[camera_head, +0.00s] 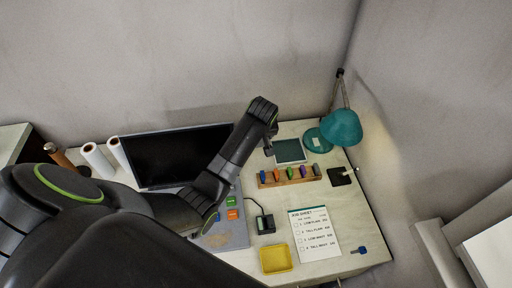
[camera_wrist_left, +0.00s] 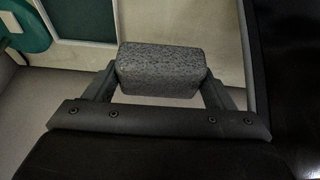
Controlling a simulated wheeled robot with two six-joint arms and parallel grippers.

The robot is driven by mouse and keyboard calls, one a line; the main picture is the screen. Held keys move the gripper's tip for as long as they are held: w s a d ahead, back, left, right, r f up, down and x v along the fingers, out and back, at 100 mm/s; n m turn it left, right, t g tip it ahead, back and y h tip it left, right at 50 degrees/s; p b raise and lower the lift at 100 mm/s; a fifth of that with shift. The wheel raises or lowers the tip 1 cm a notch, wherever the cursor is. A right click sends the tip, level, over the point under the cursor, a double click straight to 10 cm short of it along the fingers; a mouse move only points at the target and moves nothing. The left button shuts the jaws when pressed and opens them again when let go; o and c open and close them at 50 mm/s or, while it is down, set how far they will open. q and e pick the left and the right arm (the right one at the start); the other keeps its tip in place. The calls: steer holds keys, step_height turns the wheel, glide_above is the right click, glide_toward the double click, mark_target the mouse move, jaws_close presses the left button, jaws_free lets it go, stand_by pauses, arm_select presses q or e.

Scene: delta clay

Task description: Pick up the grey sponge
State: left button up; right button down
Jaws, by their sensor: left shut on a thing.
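The grey sponge (camera_wrist_left: 162,68) is a speckled block between the two fingers of my left gripper (camera_wrist_left: 160,88) in the left wrist view. The fingers press on its left and right ends, and the gripper is shut on it. In the head view my left gripper (camera_head: 269,147) hangs over the back of the desk, left of the green lamp. The sponge is too small there to make out clearly. My right gripper is not in view.
The green lamp (camera_head: 341,128) stands to the right. A dark monitor (camera_head: 180,155), yellow tray (camera_head: 275,259) and checklist sheet (camera_head: 313,235) are also on the desk.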

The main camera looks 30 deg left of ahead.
arm_select(q)
step_height(320, 180, up, 18)
steer(key=p, duration=0.4)
steer(key=shift+r, duration=0.15)
